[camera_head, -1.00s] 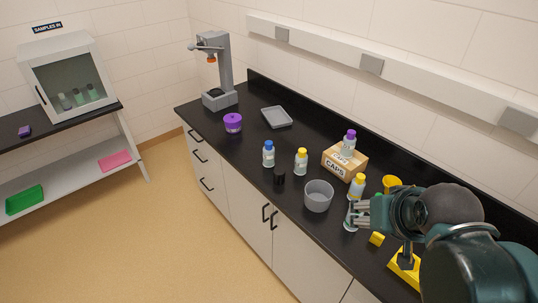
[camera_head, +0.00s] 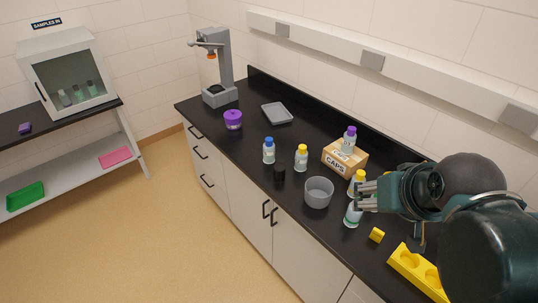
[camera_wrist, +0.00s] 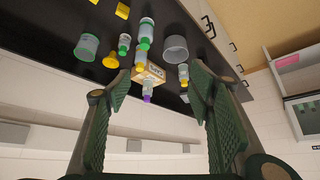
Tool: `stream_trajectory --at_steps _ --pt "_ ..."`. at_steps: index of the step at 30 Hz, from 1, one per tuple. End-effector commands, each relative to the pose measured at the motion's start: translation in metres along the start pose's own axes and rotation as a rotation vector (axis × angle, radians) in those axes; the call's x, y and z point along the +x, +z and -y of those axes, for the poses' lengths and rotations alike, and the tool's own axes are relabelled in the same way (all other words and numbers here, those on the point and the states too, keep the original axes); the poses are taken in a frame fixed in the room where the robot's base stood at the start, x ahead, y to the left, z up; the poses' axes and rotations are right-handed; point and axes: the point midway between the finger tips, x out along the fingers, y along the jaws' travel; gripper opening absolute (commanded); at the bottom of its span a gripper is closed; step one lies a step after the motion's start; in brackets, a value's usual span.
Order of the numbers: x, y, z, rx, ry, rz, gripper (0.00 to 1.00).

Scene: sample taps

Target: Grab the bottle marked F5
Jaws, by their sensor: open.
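No label reading F5 can be made out on any bottle. On the black counter stand a blue-capped bottle (camera_head: 268,151), a yellow-capped bottle (camera_head: 301,158) and another yellow-capped bottle (camera_head: 357,182) beside my gripper. A purple-capped bottle (camera_head: 348,142) stands on the caps box (camera_head: 338,160); its purple cap shows in the wrist view (camera_wrist: 147,98). My gripper (camera_head: 362,196) is over the counter near these last bottles. In the wrist view its fingers (camera_wrist: 160,95) are wide apart with nothing gripped.
A purple jar (camera_head: 232,119), grey tray (camera_head: 277,113) and grey stand (camera_head: 219,85) are farther left. Some counter between them is clear.

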Motion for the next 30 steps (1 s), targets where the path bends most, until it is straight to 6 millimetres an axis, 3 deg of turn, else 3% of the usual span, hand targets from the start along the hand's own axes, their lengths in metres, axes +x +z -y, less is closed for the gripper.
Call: stream_trajectory --at_steps 14,30 --pt "-0.002 -0.046 0.009 0.014 -0.002 0.022 0.53" --pt "0.014 -0.145 0.037 0.049 0.002 0.073 0.53"
